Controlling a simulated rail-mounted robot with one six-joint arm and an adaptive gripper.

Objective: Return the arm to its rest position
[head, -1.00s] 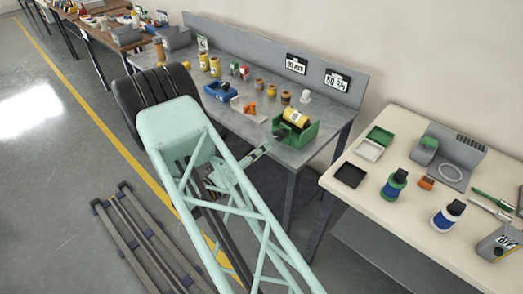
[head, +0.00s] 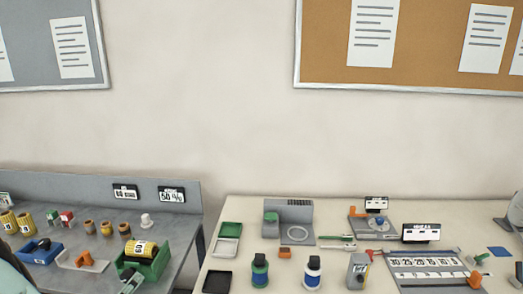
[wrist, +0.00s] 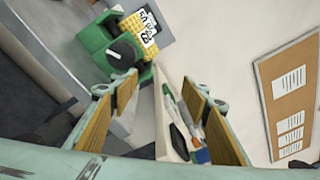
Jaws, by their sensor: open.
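My gripper (wrist: 160,95) shows in the wrist view with its two wood-coloured finger pads apart and nothing between them. A green holder (wrist: 92,40) with a yellow labelled roll (wrist: 142,28) lies beyond the fingers, at the upper left. In the head view the same green holder (head: 156,266) and yellow roll (head: 140,248) stand on the grey bench at the lower left. Only a small pale teal part of my arm shows at the lower left corner there. Most of my arm is out of the head view.
The grey bench (head: 190,222) holds jars, a blue holder (head: 42,252) and small items. The cream table (head: 240,206) carries trays, two bottles, a grey device (head: 290,215) and a numbered board (head: 430,268). A cork board (head: 430,50) hangs on the wall.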

